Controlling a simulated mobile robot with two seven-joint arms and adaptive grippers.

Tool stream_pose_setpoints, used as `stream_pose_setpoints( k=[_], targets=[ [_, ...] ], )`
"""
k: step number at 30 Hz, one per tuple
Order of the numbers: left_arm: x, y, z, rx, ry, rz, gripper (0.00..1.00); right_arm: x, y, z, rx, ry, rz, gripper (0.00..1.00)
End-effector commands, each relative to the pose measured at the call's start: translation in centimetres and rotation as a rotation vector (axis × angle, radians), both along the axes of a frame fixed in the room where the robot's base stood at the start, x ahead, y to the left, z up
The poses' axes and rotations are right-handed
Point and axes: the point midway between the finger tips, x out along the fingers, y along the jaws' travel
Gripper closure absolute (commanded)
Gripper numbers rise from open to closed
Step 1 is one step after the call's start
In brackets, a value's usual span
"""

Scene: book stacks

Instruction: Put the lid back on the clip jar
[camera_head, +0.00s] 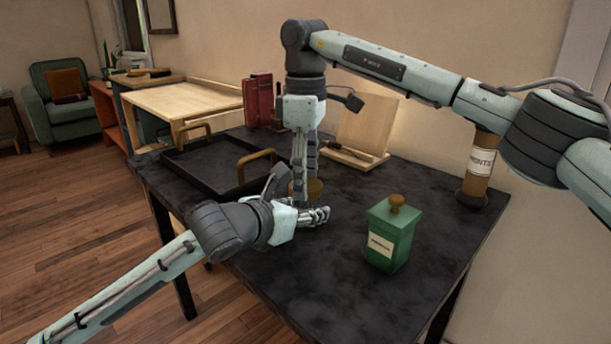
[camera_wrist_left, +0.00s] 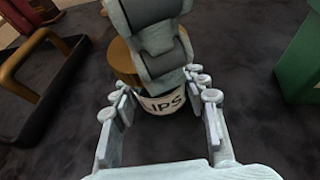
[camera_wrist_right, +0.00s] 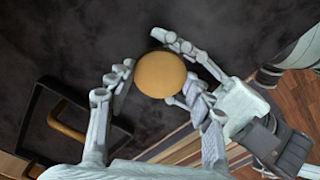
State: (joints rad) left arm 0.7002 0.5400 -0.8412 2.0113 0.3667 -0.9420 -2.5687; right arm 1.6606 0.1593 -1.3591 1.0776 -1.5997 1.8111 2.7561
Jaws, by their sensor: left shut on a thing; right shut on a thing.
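The clip jar shows in the left wrist view by its white label (camera_wrist_left: 165,103), which reads "IPS"; most of its body is hidden. Its round wooden lid (camera_head: 313,188) is at the jar's top, also seen in the left wrist view (camera_wrist_left: 122,62) and from above in the right wrist view (camera_wrist_right: 160,75). My left gripper (camera_head: 322,215) comes in level and is shut on the jar. My right gripper (camera_head: 304,178) points straight down from above and is shut on the lid. Fingers hide the seam, so I cannot tell whether the lid is seated.
A green lidded canister (camera_head: 390,235) stands to the right on the dark table (camera_head: 340,280). A black tray (camera_head: 205,165) with wooden handles is to the left. Red books (camera_head: 259,100), a wooden stand (camera_head: 365,125) and a labelled brown cylinder (camera_head: 480,165) are behind.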

Motion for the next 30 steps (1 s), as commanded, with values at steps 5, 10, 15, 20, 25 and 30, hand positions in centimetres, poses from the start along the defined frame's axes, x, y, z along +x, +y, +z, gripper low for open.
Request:
stream_pose_setpoints(
  k=[5,10,15,20,25,30],
  targets=[
    [0.00,0.05,-0.14,0.001,0.003,0.001,1.00,0.03,-0.02,0.11,0.001,-0.001,-0.099,0.60],
    [0.01,0.05,-0.15,0.002,0.004,0.001,1.00,0.02,-0.01,0.11,0.001,-0.001,-0.100,0.60],
    [0.01,0.06,-0.16,0.002,0.004,0.001,1.00,0.02,-0.01,0.11,0.001,-0.001,-0.098,0.36],
    [0.00,0.05,-0.15,0.002,0.004,0.001,1.00,0.01,-0.01,0.06,0.001,0.000,-0.097,0.28],
    [-0.01,0.04,-0.14,0.002,0.002,0.001,1.00,0.01,-0.01,0.03,0.000,0.000,-0.097,0.28],
    [0.00,0.04,-0.13,0.002,0.002,0.001,1.00,0.04,0.03,0.95,0.002,-0.001,-0.097,0.28]
  ],
)
